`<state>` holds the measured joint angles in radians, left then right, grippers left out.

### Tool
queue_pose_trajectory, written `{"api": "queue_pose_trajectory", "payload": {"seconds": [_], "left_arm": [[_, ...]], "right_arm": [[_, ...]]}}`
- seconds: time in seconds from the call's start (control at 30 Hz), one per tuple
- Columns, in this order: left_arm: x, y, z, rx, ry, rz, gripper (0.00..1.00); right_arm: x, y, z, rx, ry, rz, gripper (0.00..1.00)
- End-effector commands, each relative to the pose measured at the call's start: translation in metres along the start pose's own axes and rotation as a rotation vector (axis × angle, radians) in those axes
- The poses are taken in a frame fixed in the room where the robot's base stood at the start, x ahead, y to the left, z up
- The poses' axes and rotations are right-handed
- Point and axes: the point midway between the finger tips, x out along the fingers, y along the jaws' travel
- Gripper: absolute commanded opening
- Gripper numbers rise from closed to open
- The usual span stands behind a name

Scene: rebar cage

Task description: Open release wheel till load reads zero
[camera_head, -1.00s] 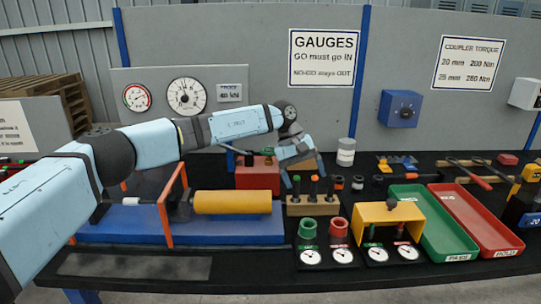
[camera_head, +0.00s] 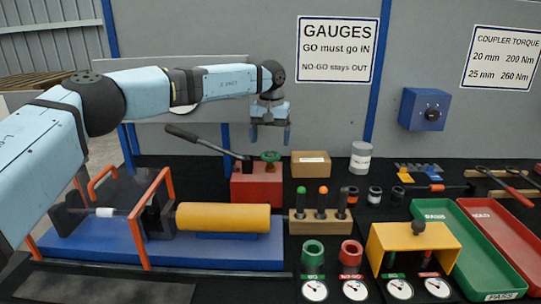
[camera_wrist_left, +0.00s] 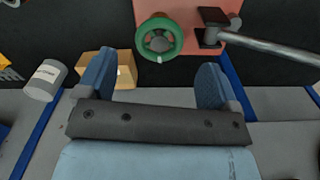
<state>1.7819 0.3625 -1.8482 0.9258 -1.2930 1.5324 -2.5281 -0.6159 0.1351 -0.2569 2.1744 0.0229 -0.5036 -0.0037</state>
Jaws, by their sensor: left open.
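The green release wheel (camera_head: 270,156) sits on top of the red pump block (camera_head: 257,186), beside a long dark lever (camera_head: 200,140). My left gripper (camera_head: 270,138) is open and empty, pointing down just above the wheel, apart from it as far as I can tell. In the left wrist view, the wheel (camera_wrist_left: 159,39) lies beyond and between the open fingers (camera_wrist_left: 155,70). The load gauge panel (camera_head: 215,75) is mostly behind my left arm, so the load reading is hidden. My right gripper is not in view.
A yellow cylinder (camera_head: 223,217) lies on the blue bed with orange frames. A cardboard box (camera_head: 311,164) and a grey can (camera_head: 361,158) stand right of the pump. A wooden block (camera_head: 318,228) with several plugs is in front.

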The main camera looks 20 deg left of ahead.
Motion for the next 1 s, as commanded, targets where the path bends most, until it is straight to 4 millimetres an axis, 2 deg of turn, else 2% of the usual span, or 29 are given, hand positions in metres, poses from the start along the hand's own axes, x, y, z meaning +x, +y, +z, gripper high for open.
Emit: {"api": "queue_pose_trajectory", "payload": {"seconds": [0.03,0.1,0.3,0.67,0.9,1.0], "left_arm": [[0.012,0.0,0.0,0.001,-0.002,-0.001,0.86],[0.023,0.0,0.0,0.001,-0.001,-0.001,0.86],[0.044,0.0,0.0,0.0,0.0,0.0,0.86],[0.049,0.0,0.0,0.0,0.0,0.001,0.86],[0.048,0.0,0.0,0.0,0.0,0.001,0.37],[0.048,0.0,0.0,-0.001,0.0,0.001,0.37]], "right_arm": [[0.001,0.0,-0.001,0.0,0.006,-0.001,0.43],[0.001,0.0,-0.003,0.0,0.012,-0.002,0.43],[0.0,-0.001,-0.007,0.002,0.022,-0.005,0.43],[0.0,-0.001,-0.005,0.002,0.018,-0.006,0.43],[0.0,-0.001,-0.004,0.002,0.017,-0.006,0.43],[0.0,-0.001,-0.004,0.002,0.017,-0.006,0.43]]}}
